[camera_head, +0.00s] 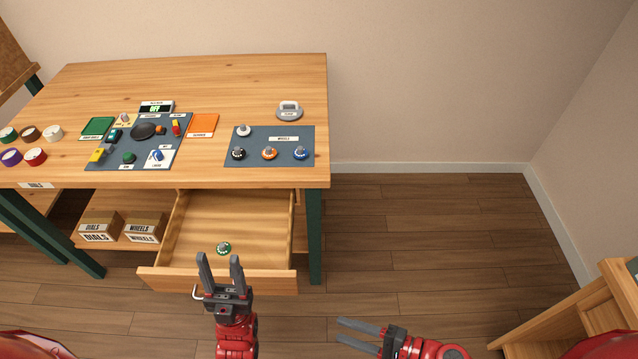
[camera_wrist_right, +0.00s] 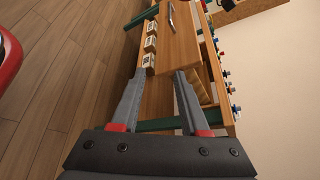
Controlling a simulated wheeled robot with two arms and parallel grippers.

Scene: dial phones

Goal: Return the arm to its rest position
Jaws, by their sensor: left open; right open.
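My left gripper (camera_head: 221,268) is open and empty. In the head view it is in front of the open drawer (camera_head: 166,232), overlapping the drawer's front edge. My right gripper (camera_head: 365,334) is open and empty at the lower middle of the head view, over the floor, right of the drawer and clear of the table. In the right wrist view its two fingers (camera_wrist_right: 157,98) are spread with nothing between them but the table in the distance.
The wooden table (camera_head: 230,85) carries a wheels mat (camera_head: 295,135) with several dials, a grey panel with coloured parts, and several round coloured pieces. Labelled boxes (camera_head: 145,227) sit on a lower shelf. A wooden unit (camera_head: 560,318) stands at lower right. The floor (camera_head: 430,240) between is clear.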

